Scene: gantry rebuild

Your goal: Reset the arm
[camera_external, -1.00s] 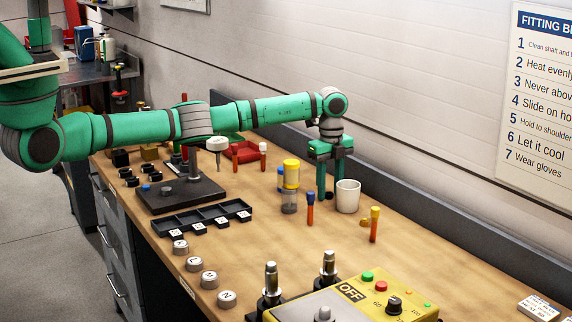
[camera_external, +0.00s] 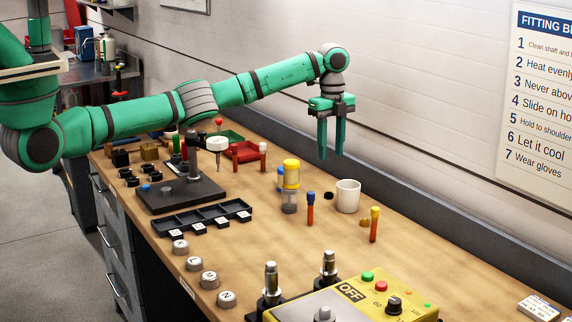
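My gripper (camera_external: 332,150) hangs pointing down in the air above the back part of the wooden bench. Its two fingers are apart with nothing between them. The green arm (camera_external: 130,115) reaches in from the left and slopes up to the wrist. A white cup (camera_external: 347,197) stands on the bench below and a little right of the fingers. A small black piece (camera_external: 328,195) lies just left of the cup. A yellow-topped clear container (camera_external: 290,190) stands below and left of the fingers, apart from them.
A dark press stand (camera_external: 180,193) and a black tray (camera_external: 200,218) occupy the left. Red and orange-blue tools (camera_external: 310,210) stand near the cup. A yellow control box (camera_external: 350,300) sits in front. The wall rises behind the bench.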

